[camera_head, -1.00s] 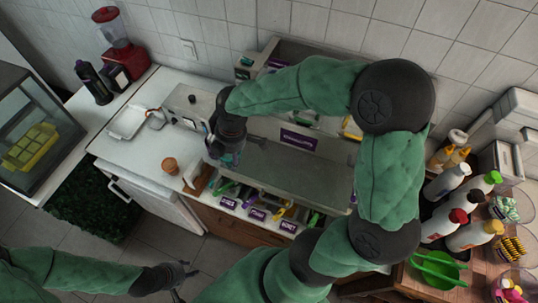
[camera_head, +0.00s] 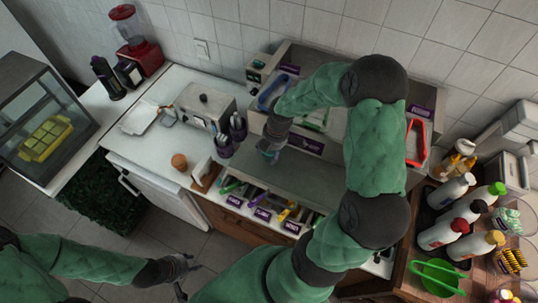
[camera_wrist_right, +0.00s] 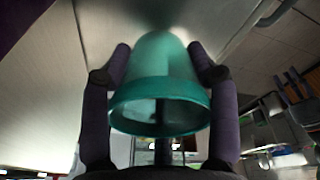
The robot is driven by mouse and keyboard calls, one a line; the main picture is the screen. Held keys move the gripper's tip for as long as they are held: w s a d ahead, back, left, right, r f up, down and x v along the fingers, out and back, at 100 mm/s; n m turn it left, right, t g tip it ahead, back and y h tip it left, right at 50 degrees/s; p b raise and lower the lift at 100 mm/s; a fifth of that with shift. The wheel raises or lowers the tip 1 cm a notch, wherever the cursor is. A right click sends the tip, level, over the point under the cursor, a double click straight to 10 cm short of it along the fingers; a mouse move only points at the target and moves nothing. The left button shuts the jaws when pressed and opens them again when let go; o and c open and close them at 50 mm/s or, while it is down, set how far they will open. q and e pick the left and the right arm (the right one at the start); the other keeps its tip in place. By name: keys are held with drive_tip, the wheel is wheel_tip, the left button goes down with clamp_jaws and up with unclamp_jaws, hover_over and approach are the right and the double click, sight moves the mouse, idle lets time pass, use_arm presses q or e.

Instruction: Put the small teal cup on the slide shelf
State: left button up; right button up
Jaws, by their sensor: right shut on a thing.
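The small teal cup (camera_wrist_right: 160,85) is between the two dark fingers of my right gripper (camera_wrist_right: 160,100) in the right wrist view, its wide rim turned toward the camera. In the head view my right gripper (camera_head: 270,146) is shut on the cup, which shows only in small part (camera_head: 266,154) beneath it. Both appear over the grey metal shelf (camera_head: 305,178) of the counter unit; the gap between cup and shelf cannot be judged. My left gripper (camera_head: 182,276) is low at the left, away from the counter, fingers apart and empty.
Dark bottles (camera_head: 223,146) stand just left of my right gripper, beside a metal box (camera_head: 203,104). Bins with coloured-handled tools (camera_head: 262,200) line the shelf's front. A red-handled (camera_head: 416,142) item lies right of my arm. Sauce bottles (camera_head: 443,233) stand at the right.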

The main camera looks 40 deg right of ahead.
sight(269, 156)
wheel_tip(269, 156, down, 3)
drive_tip(key=shift+r, duration=0.1)
drive_tip(key=shift+a, duration=0.1)
drive_tip(key=o, duration=0.9)
drive_tip(key=shift+r, duration=0.25)
drive_tip(key=r, duration=0.3)
drive_tip(key=s+d+r+b, duration=0.1)
drive_tip(key=r, duration=0.7)
drive_tip(key=shift+s+d+r, duration=0.15)
drive_tip(key=shift+d+r, duration=0.1)
